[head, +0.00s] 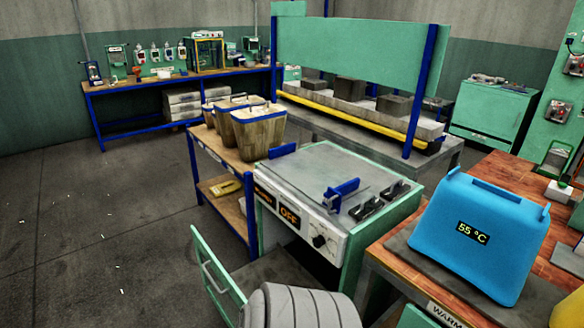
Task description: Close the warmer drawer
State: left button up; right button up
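A drawer with a green front (215,278) and a pale bar handle stands pulled out at the lower middle, below the green cabinet (350,262) with the "OFF" display (290,217). Its grey interior (262,272) shows from above. A grey rounded, ribbed shape at the bottom edge hides part of it. A label beginning "WARM" (445,315) is on the front edge of the wooden bench at the right, above a green panel (415,317) cut off by the frame. I cannot tell which drawer is called the warmer. Neither gripper is in view.
A blue case (478,235) reading 55 °C stands on the wooden bench (501,170). Wooden buckets (258,132) stand on a blue-framed table left of the cabinet. Open floor (90,235) lies to the left of the drawer.

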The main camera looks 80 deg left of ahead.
aim_at(229, 294)
jog(key=u, duration=1.35)
jog(key=i, duration=0.1)
jog(key=u, duration=0.1)
